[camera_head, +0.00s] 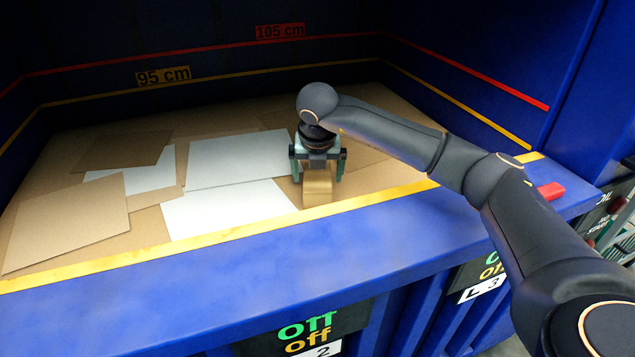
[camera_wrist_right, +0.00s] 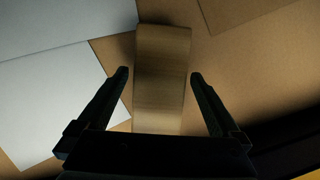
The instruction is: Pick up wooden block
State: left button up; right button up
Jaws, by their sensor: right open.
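The wooden block (camera_head: 318,188) is a small light-brown block on the cardboard-covered floor of the blue bin, near its front edge. In the right wrist view the block (camera_wrist_right: 162,75) stands upright in the picture, between and beyond the fingertips. My right gripper (camera_head: 318,175) is over the block, pointing down, with its fingers apart on either side. In the wrist view the open right gripper (camera_wrist_right: 159,75) shows a gap between each fingertip and the block. My left gripper is not in view.
White sheets (camera_head: 235,160) and brown cardboard pieces (camera_head: 70,220) lie flat left of the block. The bin's front ledge (camera_head: 200,290) with a yellow strip (camera_head: 180,247) runs close in front. Blue walls (camera_head: 480,60) rise at the back and right. A red piece (camera_head: 551,191) sits on the ledge's right end.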

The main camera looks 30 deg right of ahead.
jog(key=shift+f, duration=0.2)
dwell(0.3)
jog(key=c, duration=1.5)
